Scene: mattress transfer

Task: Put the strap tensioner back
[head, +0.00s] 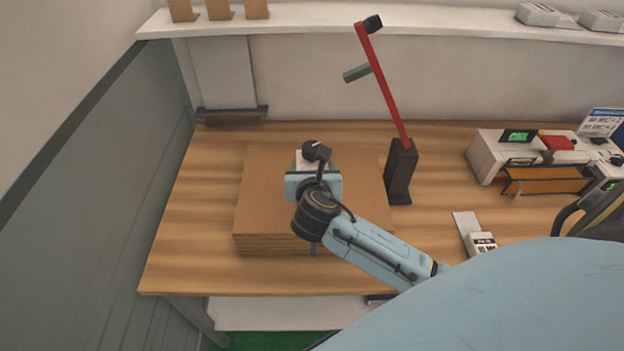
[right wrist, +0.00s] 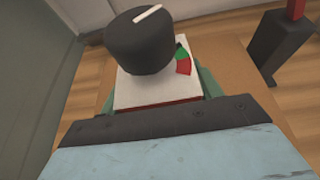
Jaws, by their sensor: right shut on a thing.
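I cannot tell whether the tensioner touches the stack. A short blue strip (head: 312,249) shows at the stack's front. My left gripper is not in view.
A red bar (head: 384,85) leans up from a black holder (head: 401,172) right of the stack. A white machine (head: 490,158) stands further right, with a small white device (head: 482,242) nearer. A shelf (head: 330,30) runs along the back. The wooden table (head: 185,230) is clear at left.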

